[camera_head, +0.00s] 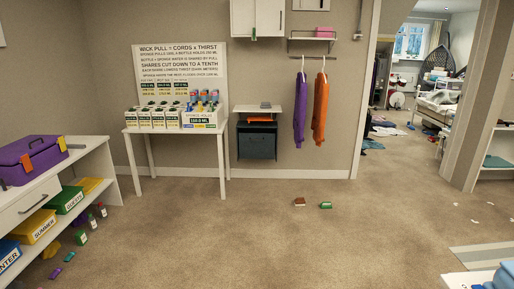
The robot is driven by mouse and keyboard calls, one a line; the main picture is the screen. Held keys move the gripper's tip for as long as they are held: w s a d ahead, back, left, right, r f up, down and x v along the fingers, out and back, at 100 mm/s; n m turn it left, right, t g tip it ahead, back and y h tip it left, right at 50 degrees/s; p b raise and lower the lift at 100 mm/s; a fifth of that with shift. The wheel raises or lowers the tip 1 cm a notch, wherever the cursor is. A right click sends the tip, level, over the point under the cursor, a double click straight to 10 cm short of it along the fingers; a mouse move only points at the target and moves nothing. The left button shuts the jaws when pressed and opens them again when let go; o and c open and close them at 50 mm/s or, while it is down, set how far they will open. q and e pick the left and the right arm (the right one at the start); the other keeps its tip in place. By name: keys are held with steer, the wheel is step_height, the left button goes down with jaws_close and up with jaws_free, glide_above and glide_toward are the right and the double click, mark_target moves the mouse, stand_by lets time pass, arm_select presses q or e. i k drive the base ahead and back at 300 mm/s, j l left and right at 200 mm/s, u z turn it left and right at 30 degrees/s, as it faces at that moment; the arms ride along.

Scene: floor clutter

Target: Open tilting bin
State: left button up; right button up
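A dark grey bin-like box (257,143) sits low against the back wall, right of the white table. It is the likeliest tilting bin, and its front looks upright and closed, though it is small in the picture. An orange item (260,120) lies at its top, under a small white shelf (265,110). Neither of my grippers is in view.
A white table (175,130) with boxes and bottles stands left of the bin. Purple (300,115) and orange (320,108) garments hang at its right. Two small items, one brown (299,202) and one green (325,205), lie on open carpet. A shelf unit (88,150) is at left.

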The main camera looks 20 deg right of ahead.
mark_target(255, 143)
steer(key=i+z, duration=0.15)
steer(key=z, duration=0.3)
steer(key=i, duration=3.7)
